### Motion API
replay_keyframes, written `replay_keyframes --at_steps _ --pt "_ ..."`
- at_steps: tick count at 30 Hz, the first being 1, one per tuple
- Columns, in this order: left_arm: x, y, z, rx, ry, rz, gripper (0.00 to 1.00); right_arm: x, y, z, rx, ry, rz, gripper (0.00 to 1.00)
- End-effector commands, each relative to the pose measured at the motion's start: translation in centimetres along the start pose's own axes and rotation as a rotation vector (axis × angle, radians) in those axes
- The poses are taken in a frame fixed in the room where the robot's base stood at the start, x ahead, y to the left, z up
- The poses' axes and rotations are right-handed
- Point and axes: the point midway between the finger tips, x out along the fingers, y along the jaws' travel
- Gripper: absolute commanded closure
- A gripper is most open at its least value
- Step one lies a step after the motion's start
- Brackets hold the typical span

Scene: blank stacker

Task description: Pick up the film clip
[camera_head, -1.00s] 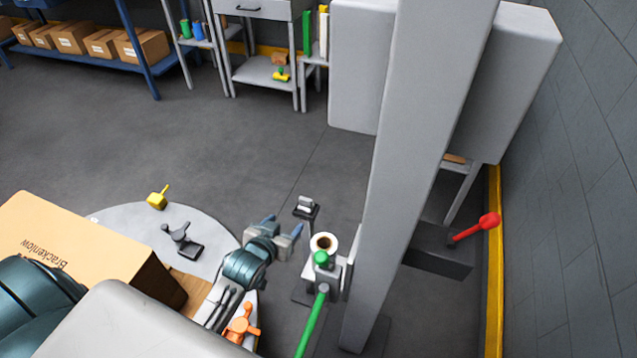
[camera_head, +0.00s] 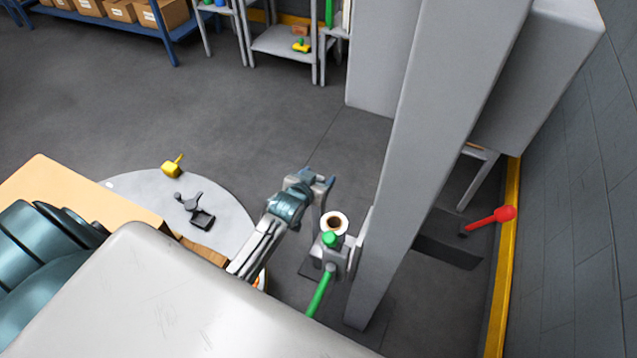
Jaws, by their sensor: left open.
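A dark grey clamp-like piece (camera_head: 202,218) lies on the round grey table (camera_head: 232,212), well left of the gripper. My right gripper is not in view.
A grey column (camera_head: 425,150) stands close right of the gripper. A green-knobbed fixture (camera_head: 330,240) with a green bar is below the roll. A yellow tool (camera_head: 172,168) sits at the round table's edge. Open floor lies beyond.

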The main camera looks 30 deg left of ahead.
Motion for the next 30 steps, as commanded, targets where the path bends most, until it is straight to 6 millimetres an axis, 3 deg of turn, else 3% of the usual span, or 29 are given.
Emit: replay_keyframes --at_steps 10,18,30 --pt "0.88 0.0 0.05 0.0 -0.001 0.0 0.4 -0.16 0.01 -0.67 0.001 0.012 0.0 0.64" --pt "0.86 0.0 0.06 0.0 -0.001 0.0 0.9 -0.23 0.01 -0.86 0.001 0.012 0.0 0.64" --pt "0.75 0.0 -0.19 0.0 0.0 0.0 0.9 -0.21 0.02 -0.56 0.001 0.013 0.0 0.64"
